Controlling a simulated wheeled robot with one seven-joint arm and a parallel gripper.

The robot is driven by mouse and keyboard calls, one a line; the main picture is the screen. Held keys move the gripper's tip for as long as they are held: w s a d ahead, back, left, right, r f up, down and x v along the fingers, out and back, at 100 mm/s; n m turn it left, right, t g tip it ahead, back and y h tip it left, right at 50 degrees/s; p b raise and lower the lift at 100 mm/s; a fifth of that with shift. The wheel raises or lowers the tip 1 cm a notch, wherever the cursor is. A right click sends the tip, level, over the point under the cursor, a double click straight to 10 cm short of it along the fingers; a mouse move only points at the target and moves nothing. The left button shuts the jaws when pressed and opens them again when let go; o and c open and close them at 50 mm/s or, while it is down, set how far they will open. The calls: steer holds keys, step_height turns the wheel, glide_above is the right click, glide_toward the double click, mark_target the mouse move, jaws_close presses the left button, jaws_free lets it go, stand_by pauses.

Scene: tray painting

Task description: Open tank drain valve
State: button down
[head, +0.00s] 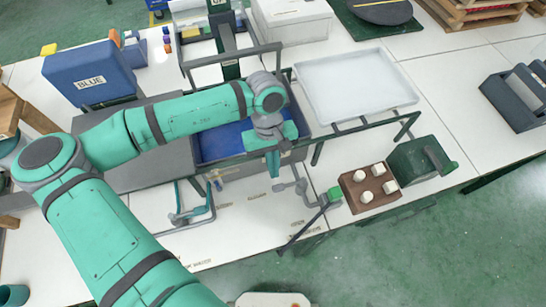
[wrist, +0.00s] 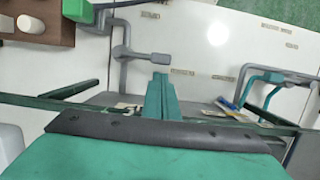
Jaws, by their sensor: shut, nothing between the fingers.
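The tank (head: 212,147), with blue inside, stands at the middle of the table beneath my arm. A grey pipe with a short T-shaped grey handle (wrist: 150,56), which looks like the drain valve, is in front of the tank. The grey pipe also shows in the head view (head: 300,187), right of my gripper. My gripper (head: 273,163) points down at the tank's front edge, shut and empty. In the wrist view its fingers (wrist: 160,88) are together, just below the grey handle in the picture and apart from it.
A brown block with several white cylinders (head: 352,196) and a green device (head: 408,160) stand to the right. A white tray (head: 355,85) sits on a rack behind. A blue box marked BLUE (head: 90,70) is at left.

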steer(key=shift+x, duration=1.25)
steer(key=shift+s, duration=0.1)
